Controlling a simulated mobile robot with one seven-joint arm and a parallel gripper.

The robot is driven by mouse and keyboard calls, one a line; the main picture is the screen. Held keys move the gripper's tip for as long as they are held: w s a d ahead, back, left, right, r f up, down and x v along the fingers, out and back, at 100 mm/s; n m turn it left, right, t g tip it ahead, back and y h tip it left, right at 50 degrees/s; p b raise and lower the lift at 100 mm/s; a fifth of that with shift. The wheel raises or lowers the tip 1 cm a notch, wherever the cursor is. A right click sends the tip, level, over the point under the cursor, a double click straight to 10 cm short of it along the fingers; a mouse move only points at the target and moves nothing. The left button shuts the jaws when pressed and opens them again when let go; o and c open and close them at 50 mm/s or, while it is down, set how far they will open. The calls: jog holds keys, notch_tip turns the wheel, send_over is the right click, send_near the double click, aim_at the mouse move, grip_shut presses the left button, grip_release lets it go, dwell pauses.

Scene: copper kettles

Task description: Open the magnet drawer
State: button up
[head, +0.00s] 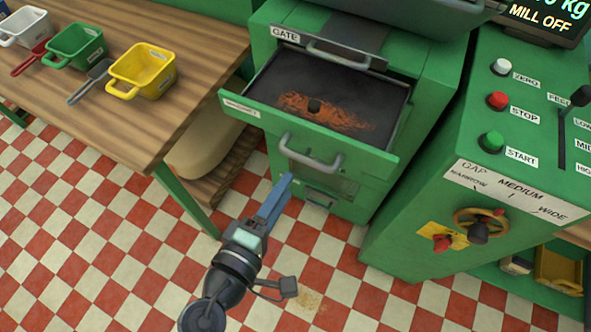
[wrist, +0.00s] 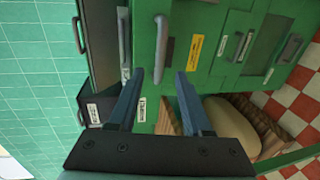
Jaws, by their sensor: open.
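The magnet drawer (head: 392,157) stands pulled out of the green cabinet in the head view. Its dark inside shows, with orange-brown bits and a small dark knob. A small label, too blurred to read surely, is on its front at the left. Its grey bar handle (head: 310,158) is on the green front; the handle also shows in the wrist view (wrist: 164,50). My gripper (head: 284,182) is open and empty, just below and left of the handle in the head view. In the wrist view my gripper (wrist: 160,73) has the handle ahead, between the fingertip lines; they look apart.
A GATE plate (head: 328,47) with its handle is above the drawer. A control cabinet (head: 450,170) with buttons and a handwheel stands at right. A wooden table (head: 150,120) with white, green and yellow scoops is at left. Checkered floor is open in front.

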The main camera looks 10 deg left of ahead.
jog(key=v, duration=0.3)
jog(key=shift+s+a+r, duration=0.1)
jog(key=shift+s, duration=0.2)
dwell(0.3)
